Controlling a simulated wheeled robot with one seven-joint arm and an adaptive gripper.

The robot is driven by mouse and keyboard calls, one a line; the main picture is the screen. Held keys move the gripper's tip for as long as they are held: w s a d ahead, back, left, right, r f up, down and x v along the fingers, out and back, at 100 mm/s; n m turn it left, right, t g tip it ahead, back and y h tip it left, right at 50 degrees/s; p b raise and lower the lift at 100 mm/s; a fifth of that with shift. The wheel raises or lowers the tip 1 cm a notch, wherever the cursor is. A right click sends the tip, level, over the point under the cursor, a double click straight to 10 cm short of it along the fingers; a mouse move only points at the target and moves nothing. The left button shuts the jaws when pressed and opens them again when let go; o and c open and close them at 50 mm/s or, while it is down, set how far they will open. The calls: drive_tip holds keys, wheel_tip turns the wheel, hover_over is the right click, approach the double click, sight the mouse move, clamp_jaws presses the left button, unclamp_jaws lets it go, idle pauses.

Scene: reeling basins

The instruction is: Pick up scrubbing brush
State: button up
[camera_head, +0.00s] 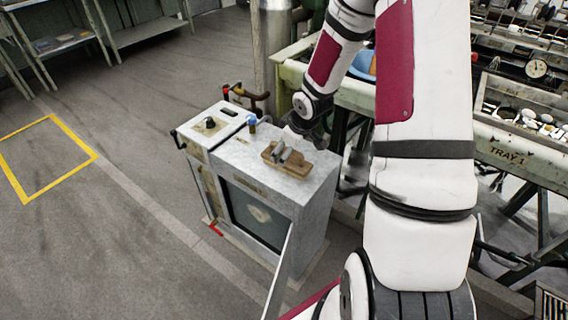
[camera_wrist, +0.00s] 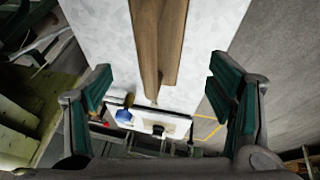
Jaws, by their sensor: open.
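The scrubbing brush, a long brown wooden piece (camera_head: 304,170), lies on the pale speckled top of a grey cabinet (camera_head: 313,187). In the wrist view the brush (camera_wrist: 158,45) runs lengthwise up the picture, between the lines of my two fingers. My gripper (camera_wrist: 162,75) is open, with dark green pads on either side of it and nothing held. Bristles are not visible.
A small blue-topped item (camera_head: 252,123) and a control panel (camera_head: 210,125) stand on the cabinet's left part. A metal pipe (camera_head: 272,50) rises behind. Benches with trays, including TRAY 1 (camera_head: 507,155), stand at right. The floor at left is clear around a yellow outline (camera_head: 84,165).

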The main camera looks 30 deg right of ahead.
drive_tip(key=shift+b+x, duration=1.15)
drive_tip(key=shift+x, duration=2.4)
drive_tip(key=shift+w+d+r, duration=0.1)
drive_tip(key=c, duration=1.4)
drive_tip(key=shift+r, duration=0.1)
drive_tip(key=shift+c, duration=0.2)
drive_tip(key=shift+r+p, duration=0.3)
drive_tip(key=shift+r, duration=0.2)
drive_tip(key=v, duration=0.1)
drive_tip(key=p+v, duration=0.1)
drive_tip(key=shift+r, duration=0.4)
drive_tip(key=s, duration=0.5)
drive_tip(key=s+a+p, duration=0.1)
drive_tip(key=s, duration=0.4)
drive_tip(key=s+a+r, duration=0.1)
drive_tip(key=s, duration=0.4)
drive_tip(key=shift+r, duration=0.1)
